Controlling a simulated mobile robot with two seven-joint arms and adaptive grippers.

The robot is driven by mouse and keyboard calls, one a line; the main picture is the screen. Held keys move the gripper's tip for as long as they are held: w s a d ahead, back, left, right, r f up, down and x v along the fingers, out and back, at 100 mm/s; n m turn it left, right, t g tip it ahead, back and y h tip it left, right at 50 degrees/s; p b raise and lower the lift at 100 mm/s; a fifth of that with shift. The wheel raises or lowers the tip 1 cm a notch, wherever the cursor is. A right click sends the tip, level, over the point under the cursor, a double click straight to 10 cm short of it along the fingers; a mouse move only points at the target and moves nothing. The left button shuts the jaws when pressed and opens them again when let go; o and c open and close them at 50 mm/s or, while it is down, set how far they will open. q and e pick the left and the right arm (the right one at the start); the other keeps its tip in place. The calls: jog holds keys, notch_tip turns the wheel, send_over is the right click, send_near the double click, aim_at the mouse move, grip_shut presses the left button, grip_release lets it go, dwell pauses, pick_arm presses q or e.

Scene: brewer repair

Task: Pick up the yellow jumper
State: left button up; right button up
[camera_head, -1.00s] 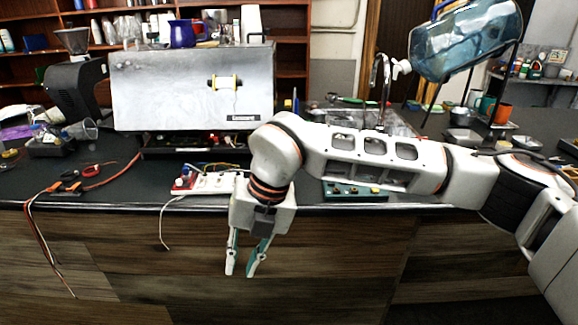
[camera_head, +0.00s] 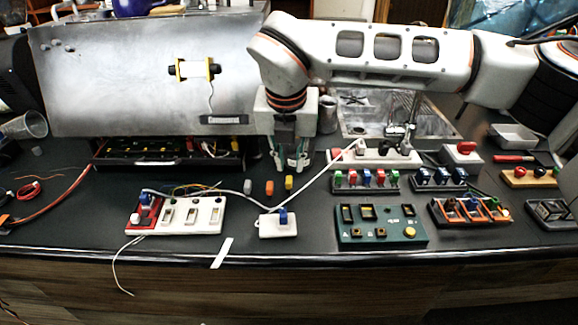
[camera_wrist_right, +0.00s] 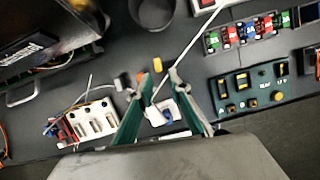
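The yellow jumper (camera_head: 289,183) is a small block lying on the dark counter, at the right end of a short row of small blocks. It also shows in the wrist view (camera_wrist_right: 157,65), just beyond my fingertips. My right gripper (camera_head: 291,166) points down above the counter, close to the yellow jumper in the picture. In the wrist view the right gripper (camera_wrist_right: 161,79) has its two green-sided fingers apart with nothing held between them. My left gripper is in neither view.
Orange (camera_head: 269,188) and grey (camera_head: 247,187) blocks lie left of the yellow one. A white switch strip (camera_head: 190,216), a small white box with a blue switch (camera_head: 278,227) and a green board (camera_head: 382,226) stand in front. A white cable crosses nearby. The big metal brewer (camera_head: 140,85) stands behind left.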

aim_at(289, 180)
jog(key=x, duration=0.3)
jog(key=shift+f, duration=0.2)
jog(key=shift+a+x, duration=0.1)
jog(key=shift+x, duration=1)
jog(key=shift+a+x, duration=0.15)
jog(key=shift+x, duration=0.95)
jog(key=shift+w, duration=0.1)
grip_shut()
